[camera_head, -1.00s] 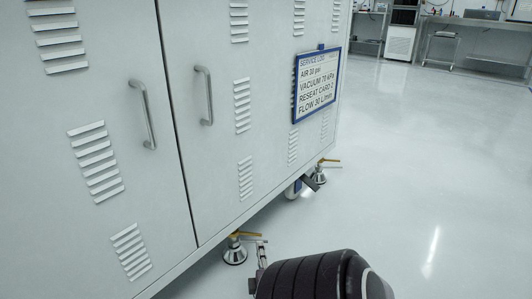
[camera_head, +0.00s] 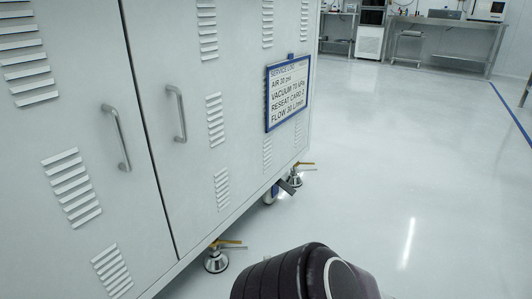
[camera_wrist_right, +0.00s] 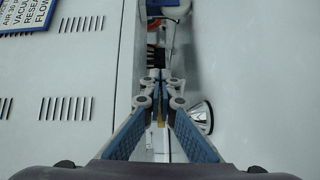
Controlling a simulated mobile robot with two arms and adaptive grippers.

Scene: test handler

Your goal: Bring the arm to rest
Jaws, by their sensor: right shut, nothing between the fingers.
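My right arm's dark wrist (camera_head: 300,275) shows at the bottom of the head view, beside the cabinet's lower edge; the fingers are hidden behind it there. In the right wrist view my right gripper (camera_wrist_right: 158,78) has its blue-padded fingers drawn together at the tips, with nothing held. A yellow lever and a round metal foot (camera_wrist_right: 203,115) show below and beside the fingers. My left gripper is in neither view.
A grey cabinet (camera_head: 190,190) with two handles and louvres fills the left. A blue-framed service sign (camera_head: 288,93) hangs on it. Levelling feet (camera_head: 215,260) with yellow levers stand under its edge. Open floor (camera_head: 420,180) lies to the right; steel benches (camera_head: 440,42) stand at the back.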

